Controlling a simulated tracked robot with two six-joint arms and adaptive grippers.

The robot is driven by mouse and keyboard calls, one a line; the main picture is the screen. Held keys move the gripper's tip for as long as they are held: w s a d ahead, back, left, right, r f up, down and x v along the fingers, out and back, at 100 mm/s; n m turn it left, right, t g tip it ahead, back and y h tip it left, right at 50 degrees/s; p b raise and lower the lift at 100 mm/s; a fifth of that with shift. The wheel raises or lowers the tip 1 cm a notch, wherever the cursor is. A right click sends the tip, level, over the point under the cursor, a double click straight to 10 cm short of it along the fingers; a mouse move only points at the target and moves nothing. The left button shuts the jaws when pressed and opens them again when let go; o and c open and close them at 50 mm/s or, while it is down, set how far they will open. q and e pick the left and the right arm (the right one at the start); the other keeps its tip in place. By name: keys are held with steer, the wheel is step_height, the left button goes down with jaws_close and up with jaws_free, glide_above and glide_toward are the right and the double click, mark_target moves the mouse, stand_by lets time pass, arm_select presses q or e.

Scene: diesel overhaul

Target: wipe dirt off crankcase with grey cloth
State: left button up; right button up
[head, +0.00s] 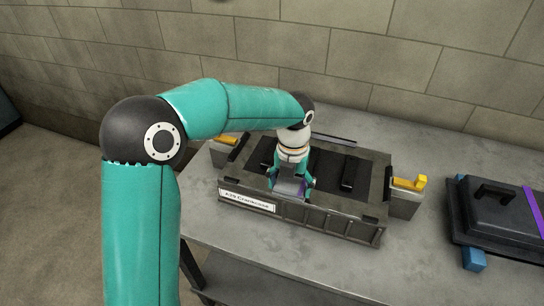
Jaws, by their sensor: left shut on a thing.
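The crankcase (335,221) is a dark, open-topped block with a white label at its front left, standing on the grey table. My left arm comes in from the left and reaches down over it. My left gripper (290,190) is shut on the grey cloth (290,186), a small grey patch at the fingers, at the crankcase's front top edge. Much of the cloth is hidden by the gripper, and I cannot tell whether it touches the crankcase. No dirt can be made out clearly on the dark surfaces. My right gripper is not in view.
Yellow-topped clamps (406,197) stand at the crankcase's ends. A black case (490,215) with a purple strip lies at the right, with a blue block (473,259) beside it. A thin dark bar (333,139) lies behind the crankcase. The table (420,140) is bare at the back right.

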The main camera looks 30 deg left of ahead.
mark_target(277, 183)
arm_select(q)
steer(key=a, duration=0.3)
steer(key=shift+s+a+p, duration=0.1)
steer(key=shift+s+p, duration=0.25)
steer(key=shift+p, duration=0.05)
steer(key=shift+s+a+r, duration=0.1)
steer(key=shift+a, duration=0.2)
step_height(277, 183, up, 3)
steer(key=shift+f+p, duration=0.2)
steer(key=shift+p, duration=0.9)
step_height(277, 183, up, 5)
steer(key=p, duration=0.4)
steer(key=shift+d+r+p, duration=0.1)
steer(key=shift+r+p, duration=0.05)
steer(key=shift+p, duration=0.25)
